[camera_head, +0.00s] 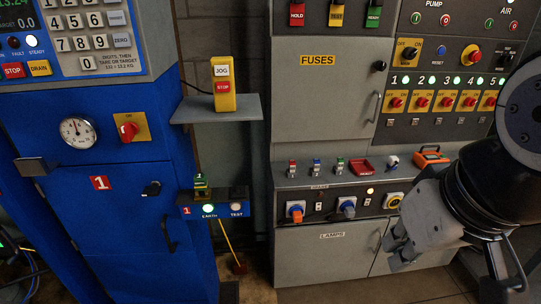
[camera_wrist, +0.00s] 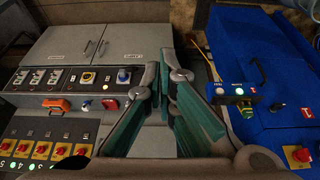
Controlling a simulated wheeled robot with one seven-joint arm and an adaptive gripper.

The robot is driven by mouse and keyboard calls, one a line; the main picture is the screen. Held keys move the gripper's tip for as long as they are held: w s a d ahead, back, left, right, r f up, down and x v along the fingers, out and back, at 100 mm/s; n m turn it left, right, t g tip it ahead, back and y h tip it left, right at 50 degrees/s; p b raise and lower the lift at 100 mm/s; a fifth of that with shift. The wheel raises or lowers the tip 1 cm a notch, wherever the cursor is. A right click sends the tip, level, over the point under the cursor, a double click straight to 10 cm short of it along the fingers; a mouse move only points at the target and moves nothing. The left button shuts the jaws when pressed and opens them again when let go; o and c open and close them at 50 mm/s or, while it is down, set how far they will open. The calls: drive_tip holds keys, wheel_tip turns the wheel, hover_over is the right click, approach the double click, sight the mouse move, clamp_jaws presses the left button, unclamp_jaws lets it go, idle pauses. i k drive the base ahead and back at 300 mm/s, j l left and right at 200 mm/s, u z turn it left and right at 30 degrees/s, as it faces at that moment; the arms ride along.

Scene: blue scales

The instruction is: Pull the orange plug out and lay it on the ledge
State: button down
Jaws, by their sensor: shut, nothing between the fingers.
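The orange plug (camera_head: 296,209) sits in a blue socket at the left end of the low socket panel on the grey cabinet. In the wrist view I cannot make it out; my fingers may cover it. A grey ledge (camera_head: 330,180) runs just above that panel, with small items along it. My gripper (camera_head: 393,250) is to the right of the plug in the head view, well apart from it, before the lower cabinet doors. In the wrist view my gripper (camera_wrist: 165,60) shows its teal-padded fingers close together, shut and empty.
The ledge carries a red tray (camera_head: 361,167), an orange case (camera_head: 432,157) and several small coloured items. A blue machine (camera_head: 105,215) and a small shelf (camera_head: 240,106) with a yellow pendant stand left.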

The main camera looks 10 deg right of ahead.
sight(296, 213)
drive_tip(key=i+l+u, duration=0.35)
drive_tip(key=l+u, duration=0.15)
drive_tip(key=l, duration=1.25)
drive_tip(key=l+u, duration=0.5)
drive_tip(key=l, duration=1.3)
drive_tip(key=i+l, duration=0.45)
